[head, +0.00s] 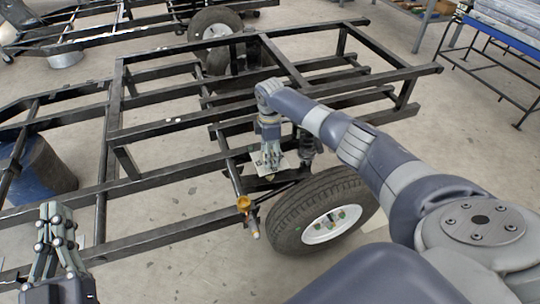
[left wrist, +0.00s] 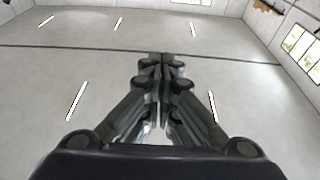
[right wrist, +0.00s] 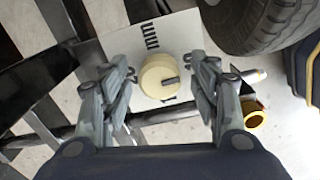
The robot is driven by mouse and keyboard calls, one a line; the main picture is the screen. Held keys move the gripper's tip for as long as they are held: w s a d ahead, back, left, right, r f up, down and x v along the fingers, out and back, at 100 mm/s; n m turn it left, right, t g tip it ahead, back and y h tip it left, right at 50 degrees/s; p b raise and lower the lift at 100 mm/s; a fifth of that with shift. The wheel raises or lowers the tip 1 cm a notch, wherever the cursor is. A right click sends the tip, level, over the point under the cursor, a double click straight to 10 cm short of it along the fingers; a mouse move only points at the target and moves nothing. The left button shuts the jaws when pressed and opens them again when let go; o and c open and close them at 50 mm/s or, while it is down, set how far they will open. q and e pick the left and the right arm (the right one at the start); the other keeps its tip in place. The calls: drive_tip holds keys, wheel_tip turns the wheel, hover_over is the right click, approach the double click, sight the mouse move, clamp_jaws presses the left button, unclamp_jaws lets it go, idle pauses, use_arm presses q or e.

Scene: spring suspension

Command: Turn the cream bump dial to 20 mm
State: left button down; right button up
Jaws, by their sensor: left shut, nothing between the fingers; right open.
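The cream bump dial (right wrist: 160,77) is a round knob with a dark pointer mark on its right side. In the head view my right gripper (head: 268,160) points down at the plate, and the dial is mostly hidden there. My left gripper (head: 52,212) is shut and empty at the lower left, pointing up.
A black tube frame (head: 160,178) fills the middle. A wheel (head: 320,212) stands close to the right gripper. A yellow-brass cup-like part (head: 244,203) lies just below it. A blue drum (head: 40,168) is at the left. A blue-topped rack (head: 500,40) stands at the upper right.

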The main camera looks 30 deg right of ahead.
use_arm(q)
drive_tip(key=shift+s+r+t, duration=0.2)
drive_tip(key=shift+r+t, duration=0.1)
drive_tip(key=shift+r, duration=0.35)
use_arm(e)
drive_tip(key=shift+f, duration=0.35)
drive_tip(key=shift+c, duration=0.6)
drive_tip(key=c, duration=0.9)
drive_tip(key=shift+c, duration=0.2)
